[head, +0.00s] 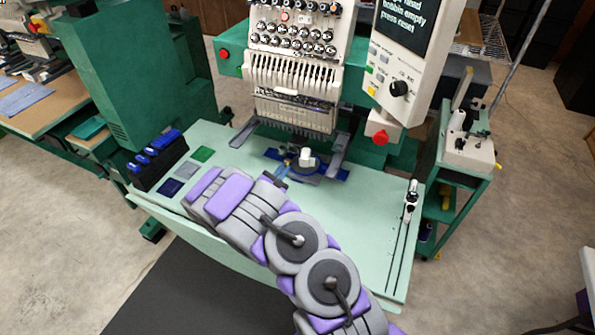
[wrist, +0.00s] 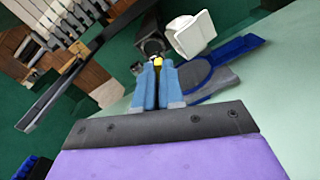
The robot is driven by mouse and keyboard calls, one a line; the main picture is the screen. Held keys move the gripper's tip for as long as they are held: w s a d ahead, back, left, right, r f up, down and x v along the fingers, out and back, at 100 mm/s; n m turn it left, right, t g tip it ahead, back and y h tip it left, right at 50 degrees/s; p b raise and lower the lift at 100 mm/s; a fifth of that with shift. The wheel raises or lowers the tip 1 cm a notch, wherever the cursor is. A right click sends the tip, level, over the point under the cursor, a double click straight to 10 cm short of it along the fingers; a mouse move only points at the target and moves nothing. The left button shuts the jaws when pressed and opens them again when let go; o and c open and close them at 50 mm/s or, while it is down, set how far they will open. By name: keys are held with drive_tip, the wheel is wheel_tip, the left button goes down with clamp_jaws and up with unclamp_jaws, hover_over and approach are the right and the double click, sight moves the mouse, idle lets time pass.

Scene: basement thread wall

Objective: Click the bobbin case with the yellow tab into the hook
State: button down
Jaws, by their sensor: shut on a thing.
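My gripper (wrist: 157,85) is shut on the bobbin case, whose yellow tab (wrist: 158,61) shows between the blue fingertips in the wrist view. The rest of the case is mostly hidden by the fingers. A dark housing (wrist: 152,42) lies just beyond the fingertips; I cannot tell whether the case touches it, and the hook itself is not clear. In the head view my gripper (head: 283,170) is small, at the left of a white round part (head: 306,157) below the needle heads. That white part also shows in the wrist view (wrist: 190,33), right of the fingertips.
Metal arms (head: 330,155) of the embroidery machine flank the work spot. A dark rack with blue items (head: 155,160) stands at the table's left. The front right of the green table (head: 365,225) is mostly clear.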

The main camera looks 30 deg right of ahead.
sight(288, 161)
drive_tip(key=shift+t, duration=0.3)
drive_tip(key=shift+f+b+x, duration=0.15)
drive_tip(key=shift+b+x, duration=0.2)
drive_tip(key=shift+x, duration=0.95)
drive_tip(key=shift+f+b+x, duration=0.15)
drive_tip(key=shift+b+x, duration=0.15)
drive_tip(key=shift+x, duration=0.95)
drive_tip(key=shift+w+d+n, duration=0.2)
drive_tip(key=shift+w+n, duration=0.1)
drive_tip(key=shift+w, duration=0.35)
drive_tip(key=shift+r, duration=0.1)
drive_tip(key=shift+b, duration=0.35)
drive_tip(key=shift+w+d, duration=0.4)
drive_tip(key=shift+d, duration=0.1)
